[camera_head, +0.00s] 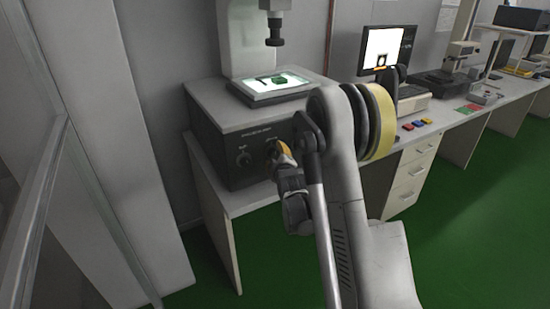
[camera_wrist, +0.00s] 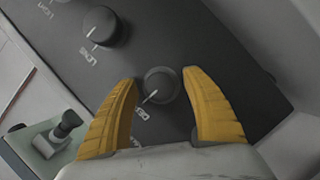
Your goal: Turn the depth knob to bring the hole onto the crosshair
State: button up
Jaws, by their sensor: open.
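In the wrist view my gripper (camera_wrist: 160,77) is open. Its two yellow fingers stand on either side of a round dark knob (camera_wrist: 162,86), with gaps visible between finger and knob. The knob has a pale pointer line toward the lower left; its label is partly hidden, so I cannot read it fully. In the head view my gripper (camera_head: 284,151) is at the front panel of the measuring machine (camera_head: 215,140) and hides this knob. The monitor (camera_head: 384,46) shows a bright screen with a small dark shape low down; I cannot make out hole or crosshair.
A second knob (camera_wrist: 101,25) sits on the same panel, upper left in the wrist view. A green part (camera_head: 277,79) lies on the lit stage (camera_head: 262,92) under the lens (camera_head: 274,30). Small coloured blocks (camera_head: 417,125) lie on the bench to the right.

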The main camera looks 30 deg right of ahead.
jog(key=c, duration=1.2)
jog(key=shift+r, duration=0.1)
jog(key=m+g+y+p, duration=0.1)
jog(key=m, duration=0.2)
jog(key=shift+y, duration=0.4)
jog(key=m+y, duration=0.2)
jog(key=m, duration=0.2)
jog(key=shift+y, duration=0.4)
jog(key=m+y, duration=0.2)
jog(key=m, duration=0.1)
jog(key=shift+m+y, duration=0.3)
jog(key=shift+m, duration=0.1)
jog(key=shift+m+y+b, duration=0.5)
jog(key=shift+m+y, duration=0.6)
jog(key=shift+m, duration=0.6)
